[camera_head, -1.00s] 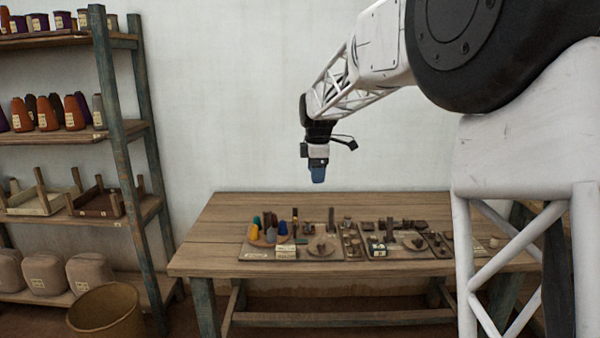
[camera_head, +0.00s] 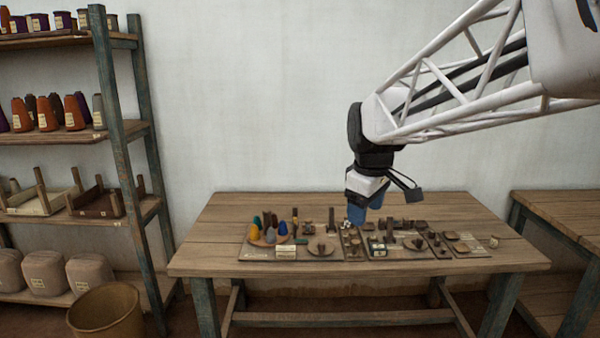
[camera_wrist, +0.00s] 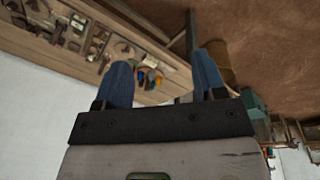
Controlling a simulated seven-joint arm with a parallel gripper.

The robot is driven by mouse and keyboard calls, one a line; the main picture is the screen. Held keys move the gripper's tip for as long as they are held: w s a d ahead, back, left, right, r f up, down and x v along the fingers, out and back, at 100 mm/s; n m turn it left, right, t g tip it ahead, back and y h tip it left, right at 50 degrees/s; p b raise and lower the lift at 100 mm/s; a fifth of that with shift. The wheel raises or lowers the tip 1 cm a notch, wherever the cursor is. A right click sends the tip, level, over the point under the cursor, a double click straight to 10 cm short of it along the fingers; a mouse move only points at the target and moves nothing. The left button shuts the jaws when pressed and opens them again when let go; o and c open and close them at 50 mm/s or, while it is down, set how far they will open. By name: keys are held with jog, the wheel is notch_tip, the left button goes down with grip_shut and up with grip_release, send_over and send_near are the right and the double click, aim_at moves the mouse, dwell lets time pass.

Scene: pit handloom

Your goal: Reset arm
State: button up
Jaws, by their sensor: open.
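My gripper (camera_head: 357,213) hangs from my white lattice arm above the rear middle of the wooden table (camera_head: 215,240), pointing down. In the wrist view its two blue fingers stand wide apart with nothing between them (camera_wrist: 161,84). The table bears a board (camera_head: 255,252) with small cones in yellow, green and blue at the left. A round plate (camera_head: 322,246) and small dark wooden parts lie to the right of the cones. My gripper looks clear of the table, though its exact height is hard to tell.
A shelf rack (camera_head: 112,100) with thread cones and trays stands at the left. A round basket (camera_head: 105,312) is on the floor before it. A second wooden table (camera_head: 560,212) stands at the right. The table's left end is bare.

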jog(key=s+d+f+m, duration=0.1)
jog(key=s+f+m, duration=0.2)
jog(key=s, duration=0.6)
jog(key=s+d+f+m, duration=0.2)
jog(key=s+f+m, duration=0.1)
jog(key=s, duration=0.6)
jog(key=s+d+f+m, duration=0.1)
jog(key=s+f+m, duration=0.3)
jog(key=s, duration=0.4)
jog(key=shift+s+d+f+t, duration=0.25)
jog(key=shift+s+d+t, duration=0.15)
jog(key=shift+w, duration=0.1)
